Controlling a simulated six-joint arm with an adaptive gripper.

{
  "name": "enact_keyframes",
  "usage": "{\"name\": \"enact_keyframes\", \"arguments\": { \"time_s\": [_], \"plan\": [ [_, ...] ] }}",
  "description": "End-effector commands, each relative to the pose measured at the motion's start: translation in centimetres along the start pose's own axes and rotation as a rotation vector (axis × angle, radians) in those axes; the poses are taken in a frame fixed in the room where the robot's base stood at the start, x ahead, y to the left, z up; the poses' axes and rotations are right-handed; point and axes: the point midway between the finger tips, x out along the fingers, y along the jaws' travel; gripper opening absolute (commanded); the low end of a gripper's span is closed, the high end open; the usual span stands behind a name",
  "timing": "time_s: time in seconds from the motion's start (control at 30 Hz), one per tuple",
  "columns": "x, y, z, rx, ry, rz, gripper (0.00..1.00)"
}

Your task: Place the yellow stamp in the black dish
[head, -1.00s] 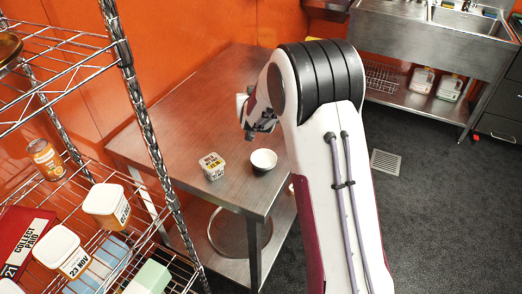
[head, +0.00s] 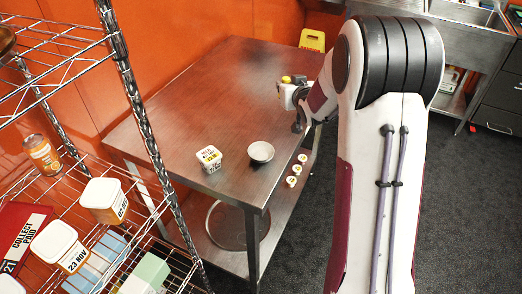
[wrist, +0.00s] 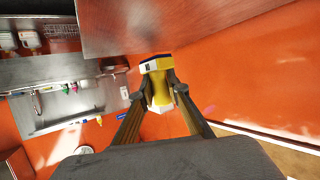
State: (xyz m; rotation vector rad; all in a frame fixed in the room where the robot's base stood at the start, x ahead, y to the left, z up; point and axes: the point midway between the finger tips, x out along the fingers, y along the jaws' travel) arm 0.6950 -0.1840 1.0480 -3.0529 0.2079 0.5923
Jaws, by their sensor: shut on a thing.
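A yellow stamp-like piece (wrist: 156,65) with a dark edge and a pale lower part sits between my gripper's fingers in the wrist view. My gripper (wrist: 159,92) is shut on it. In the head view my wrist is above the far right edge of the metal table (head: 235,90); the fingers and the held piece are hard to make out there. A small round dish (head: 261,151) stands empty on the table's near right part, left of and nearer than my gripper. It looks pale grey, and I see no black dish.
A white tub with a yellow-and-black label (head: 209,159) stands left of the dish. Several round yellow-topped pieces (head: 297,169) show by the table's right edge. A wire rack (head: 140,110) stands at the left. The far tabletop is clear.

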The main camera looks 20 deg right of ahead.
Motion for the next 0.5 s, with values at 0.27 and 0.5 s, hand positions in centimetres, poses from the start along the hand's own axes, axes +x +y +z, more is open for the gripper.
{"name": "enact_keyframes", "arguments": {
  "time_s": [0.27, 0.5],
  "plan": [
    [-2.0, 0.1, 0.8, -0.031, 0.0, -0.077, 0.0],
    [-4.1, -1.3, 2.3, -0.072, 0.0, -0.179, 0.0]
  ]
}}
